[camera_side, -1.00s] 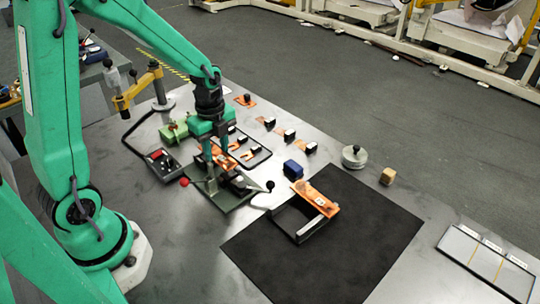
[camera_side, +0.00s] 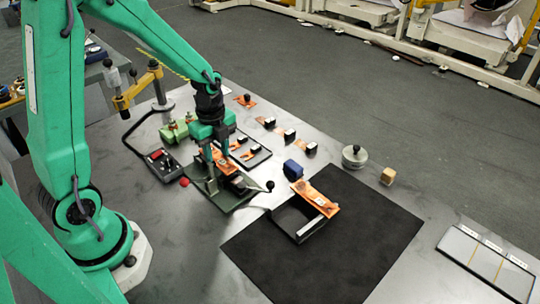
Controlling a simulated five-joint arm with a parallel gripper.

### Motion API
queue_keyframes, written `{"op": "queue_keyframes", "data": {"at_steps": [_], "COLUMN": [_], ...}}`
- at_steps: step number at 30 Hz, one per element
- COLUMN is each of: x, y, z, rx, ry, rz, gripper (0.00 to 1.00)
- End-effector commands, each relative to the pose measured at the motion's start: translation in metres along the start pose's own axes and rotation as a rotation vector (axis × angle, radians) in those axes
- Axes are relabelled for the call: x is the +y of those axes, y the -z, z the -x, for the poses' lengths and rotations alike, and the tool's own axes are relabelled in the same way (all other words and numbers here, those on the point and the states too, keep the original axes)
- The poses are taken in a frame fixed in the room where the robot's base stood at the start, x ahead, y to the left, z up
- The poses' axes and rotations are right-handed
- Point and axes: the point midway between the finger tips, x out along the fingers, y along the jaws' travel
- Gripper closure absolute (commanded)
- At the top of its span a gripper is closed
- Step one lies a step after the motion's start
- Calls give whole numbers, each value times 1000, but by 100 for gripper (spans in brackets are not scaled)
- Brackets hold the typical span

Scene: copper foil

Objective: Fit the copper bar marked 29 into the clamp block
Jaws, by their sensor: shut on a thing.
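My gripper (camera_side: 211,186) points down over the dark green clamp block (camera_side: 232,205), its fingers shut on a copper bar (camera_side: 226,168). The bar lies at the block, partly hidden by the fingers; whether it is seated I cannot tell. Its number is not legible. The block has a lever with a black knob (camera_side: 270,186) on its right and a red knob (camera_side: 184,182) on its left.
Several copper strips with black blocks (camera_side: 289,135) lie farther back. A blue block (camera_side: 293,168) and a black frame with a labelled copper piece (camera_side: 315,198) stand right. The black mat (camera_side: 350,245) is mostly clear.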

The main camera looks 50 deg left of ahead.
Motion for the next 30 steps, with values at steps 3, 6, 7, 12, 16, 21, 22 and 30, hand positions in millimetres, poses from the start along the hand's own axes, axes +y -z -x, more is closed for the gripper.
{"op": "queue_keyframes", "data": {"at_steps": [3,6,7,12,16,21,22,30], "x": [0,0,0,0,0,0,0,0], "y": [0,0,0,0,0,0,0,0], "z": [-1,-3,-3,-6,-8,-10,-10,-11], "rx": [0,0,0,0,0,0,0,0], "ry": [0,0,0,0,-1,0,0,0], "rz": [0,0,0,0,0,0,0,0], "gripper": [93,93,93,93,93,93,93,93]}}
